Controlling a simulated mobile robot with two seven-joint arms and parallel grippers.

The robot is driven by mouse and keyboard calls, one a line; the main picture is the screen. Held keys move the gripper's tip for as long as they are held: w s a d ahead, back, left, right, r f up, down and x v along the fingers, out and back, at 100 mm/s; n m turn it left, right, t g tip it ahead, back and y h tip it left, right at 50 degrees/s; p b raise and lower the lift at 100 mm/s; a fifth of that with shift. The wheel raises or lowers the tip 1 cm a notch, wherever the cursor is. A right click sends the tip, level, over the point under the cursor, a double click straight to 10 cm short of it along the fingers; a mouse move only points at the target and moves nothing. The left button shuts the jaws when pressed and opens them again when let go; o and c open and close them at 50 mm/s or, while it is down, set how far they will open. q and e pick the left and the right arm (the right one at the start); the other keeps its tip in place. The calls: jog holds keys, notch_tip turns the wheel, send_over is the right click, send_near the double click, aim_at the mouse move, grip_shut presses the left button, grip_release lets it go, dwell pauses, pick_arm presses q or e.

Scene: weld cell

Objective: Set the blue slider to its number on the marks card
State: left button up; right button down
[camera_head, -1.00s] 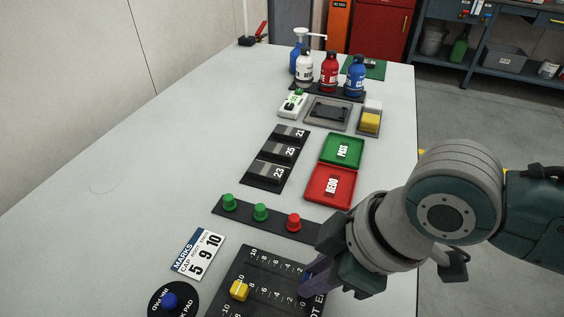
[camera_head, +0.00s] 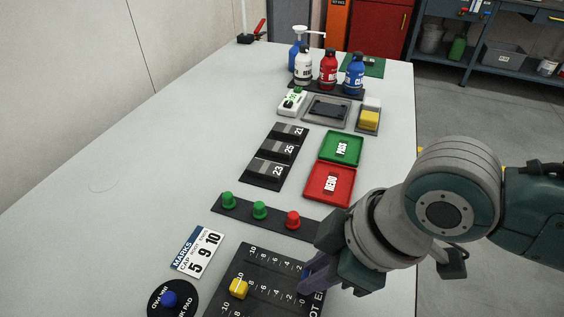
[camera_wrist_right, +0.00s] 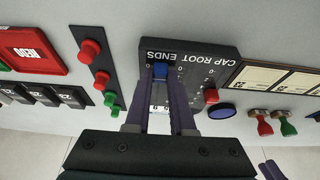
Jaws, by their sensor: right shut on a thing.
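The dark slider board (camera_head: 262,270) lies at the bottom of the head view, with scales printed from 0 to 10. Its yellow slider (camera_head: 239,288) stands toward the left. My right gripper (camera_head: 305,279) is at the board's right part. In the right wrist view the blue slider (camera_wrist_right: 161,71) sits between the purple fingertips, near the 0 end, under ENDS; my right gripper (camera_wrist_right: 160,80) is shut on it. A red slider (camera_wrist_right: 211,95) shows there too. The marks card (camera_head: 198,252) reads CAP 5, ROOT 9, ENDS 10. A purple bit of my left gripper (camera_wrist_right: 270,170) shows at the wrist view's lower right; its jaws are unclear.
A round black ink pad (camera_head: 172,300) with a blue knob is at the lower left. Stamps (camera_wrist_right: 265,125) stand beside the board. The table's left side is clear.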

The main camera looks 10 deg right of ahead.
aim_at(239, 259)
jog(key=shift+w+a+f, duration=0.1)
jog(key=shift+w+a, duration=0.15)
jog(key=shift+a, duration=0.1)
jog(key=w+a+b, duration=0.1)
jog(key=a, duration=0.1)
jog(key=w+a+b, duration=0.1)
jog(key=w+a, duration=0.1)
jog(key=w+a+b, duration=0.1)
jog(key=a, duration=0.2)
jog(key=shift+w, duration=0.35)
jog(key=c, duration=1)
grip_release()
jog(key=shift+w+a, duration=0.1)
jog(key=shift+o, duration=1.2)
